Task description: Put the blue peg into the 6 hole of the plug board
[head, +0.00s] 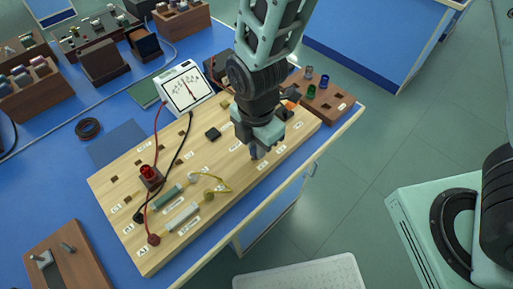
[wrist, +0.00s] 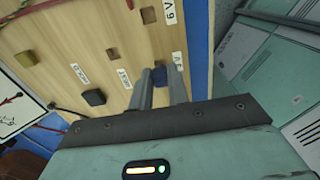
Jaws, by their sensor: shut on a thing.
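The plug board (head: 225,165) is a light wooden board with square holes and white labels, on the blue bench. It also fills the upper part of the wrist view (wrist: 115,45). My gripper (head: 257,149) is low over the right part of the board, near its front edge. In the wrist view its two fingers (wrist: 161,88) are shut on the blue peg (wrist: 158,76). The peg's lower end is hidden, so I cannot tell whether it sits in a hole. A label lies beside the right finger, partly hidden. I cannot clearly pick out the 6 hole.
A red plug (head: 149,174) with leads, a green cylinder (head: 167,197) and a yellow wire (head: 222,182) occupy the board's left and front. A meter (head: 186,89) stands behind. A brown rack (head: 322,95) with pegs is at the right. Floor lies beyond the bench's right edge.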

